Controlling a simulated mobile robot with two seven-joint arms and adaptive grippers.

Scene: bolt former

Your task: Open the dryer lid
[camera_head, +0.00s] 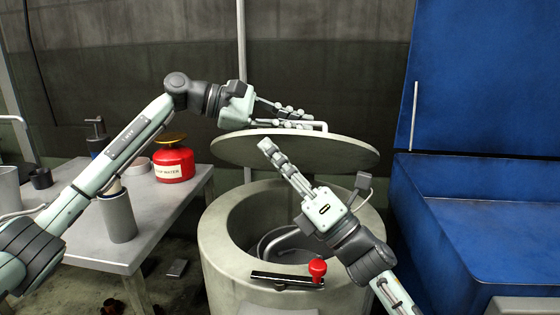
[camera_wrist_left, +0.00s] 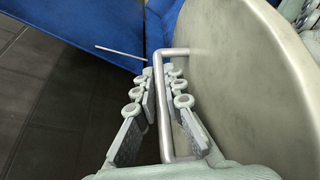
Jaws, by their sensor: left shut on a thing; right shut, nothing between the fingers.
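The dryer lid (camera_head: 340,152) is a grey round disc, raised above the dryer (camera_head: 225,255) and roughly level, with the dryer's round opening showing below it. My left gripper (camera_head: 305,117) is shut on the lid's bar handle (camera_head: 318,125). In the left wrist view, the fingers of my left gripper (camera_wrist_left: 165,108) are on both sides of the handle (camera_wrist_left: 163,110), beside the lid's flat face (camera_wrist_left: 240,80). My right gripper (camera_head: 266,147) is shut and empty, with its fingertips just under the lid's front edge. My right forearm hides part of the dryer's rim.
A red knob (camera_head: 317,268) stands at the dryer's front. A grey table (camera_head: 165,215) at the left holds a red container (camera_head: 173,165), a grey cylinder (camera_head: 118,217) and cups. A large blue bin (camera_head: 480,215) with a raised blue panel stands close on the right.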

